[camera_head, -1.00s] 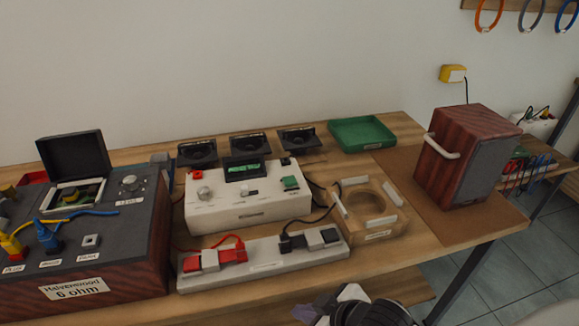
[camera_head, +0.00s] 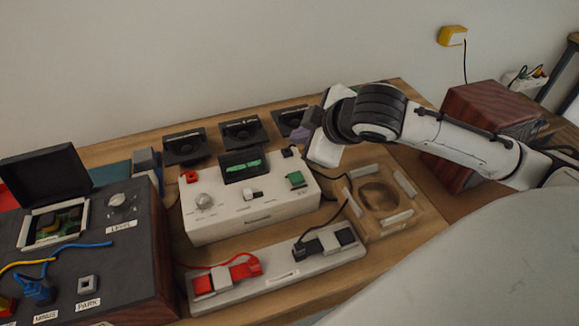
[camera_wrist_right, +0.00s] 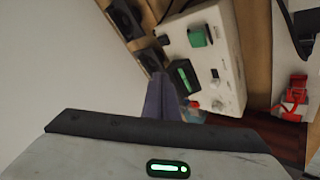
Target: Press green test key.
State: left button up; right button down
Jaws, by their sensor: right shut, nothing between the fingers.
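The green test key (camera_head: 296,179) is a small square button on the right part of the white test box (camera_head: 255,217). The box has a dark display with green text (camera_head: 242,166) and a grey knob (camera_head: 205,202). My right gripper (camera_head: 301,133), with purple fingers, is shut and empty. It is in the air behind and above the key, apart from it as far as I can tell. In the right wrist view the key (camera_wrist_right: 199,35) is plain, up and to the right of the fingers (camera_wrist_right: 160,82). My left gripper is not in view.
Black speakers (camera_head: 186,147) stand in a row behind the box. In front lies a grey strip (camera_head: 285,277) with red and black clips. A wooden ring fixture (camera_head: 408,208) is to the right. A dark resistor box (camera_head: 125,270) stands at left. A red-brown cabinet (camera_head: 490,103) is partly behind my arm.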

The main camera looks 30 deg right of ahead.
jog(key=b, duration=0.1)
send_over(300, 180)
notch_tip(300, 180, down, 8)
jog(key=shift+r, duration=0.2)
jog(key=shift+f, duration=0.5)
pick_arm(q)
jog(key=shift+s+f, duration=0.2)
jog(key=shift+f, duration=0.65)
pick_arm(e)
jog(key=shift+f, duration=0.1)
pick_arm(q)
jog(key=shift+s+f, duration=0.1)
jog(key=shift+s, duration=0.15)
pick_arm(e)
jog(key=shift+f, duration=0.1)
dwell(0.7)
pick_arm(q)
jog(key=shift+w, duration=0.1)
pick_arm(e)
jog(key=shift+f, duration=0.35)
